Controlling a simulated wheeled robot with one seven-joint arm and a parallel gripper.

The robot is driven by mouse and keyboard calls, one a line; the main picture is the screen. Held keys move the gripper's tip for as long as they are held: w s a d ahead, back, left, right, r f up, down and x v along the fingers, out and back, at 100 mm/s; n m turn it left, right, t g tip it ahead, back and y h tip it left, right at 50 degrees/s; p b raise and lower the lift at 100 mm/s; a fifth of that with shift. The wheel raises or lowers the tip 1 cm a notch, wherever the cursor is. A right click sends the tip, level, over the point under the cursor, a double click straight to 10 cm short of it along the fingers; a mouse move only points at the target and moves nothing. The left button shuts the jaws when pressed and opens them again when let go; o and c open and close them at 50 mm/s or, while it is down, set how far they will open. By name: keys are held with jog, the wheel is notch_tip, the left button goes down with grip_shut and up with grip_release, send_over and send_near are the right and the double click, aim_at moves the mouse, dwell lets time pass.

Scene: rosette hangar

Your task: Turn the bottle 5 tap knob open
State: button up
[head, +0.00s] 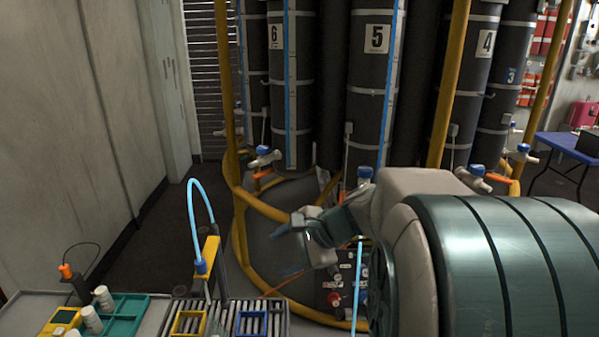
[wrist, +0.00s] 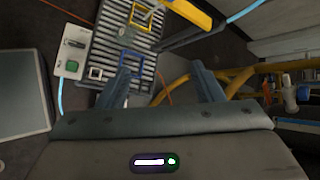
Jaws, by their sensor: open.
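Bottle 5 (head: 368,75) is a tall dark cylinder with a white "5" label, standing upright at the back centre. Its blue tap knob (head: 365,172) shows low in front of it, just above my arm, which hides the tap body below. My gripper (head: 284,252) is open and empty, below and to the left of that knob and apart from it. In the wrist view, my gripper's two fingers (wrist: 163,84) are spread with nothing between them. A tap with a blue knob (wrist: 303,93) shows at the right edge there; I cannot tell which bottle it belongs to.
Yellow rails (head: 262,208) curve around the bottles. Bottle 6 (head: 290,90) and its tap (head: 264,157) stand to the left, bottle 4 (head: 475,80) to the right. A slatted bench (head: 225,315) with a blue hose (head: 200,185) is at the front left. A dark valve panel (head: 340,285) sits below my gripper.

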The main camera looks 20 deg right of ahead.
jog(key=w+d+r+m+t+b, duration=0.1)
jog(key=w+d+m+t, duration=0.3)
jog(key=d, duration=0.3)
jog(key=w+d+m+t+b, duration=0.1)
jog(key=w+d+m+t, duration=0.15)
jog(key=d+m, duration=0.3)
jog(key=m+t+h+b, duration=0.1)
jog(key=m+t+h, duration=0.5)
jog(key=m, duration=0.4)
send_near(370, 171)
jog(key=shift+g+h, duration=0.6)
jog(key=shift+g, duration=0.05)
jog(key=w, duration=0.8)
jog(key=w+r+p, duration=0.1)
jog(key=w, duration=0.3)
jog(key=shift+a, duration=0.25)
jog(key=c, duration=1)
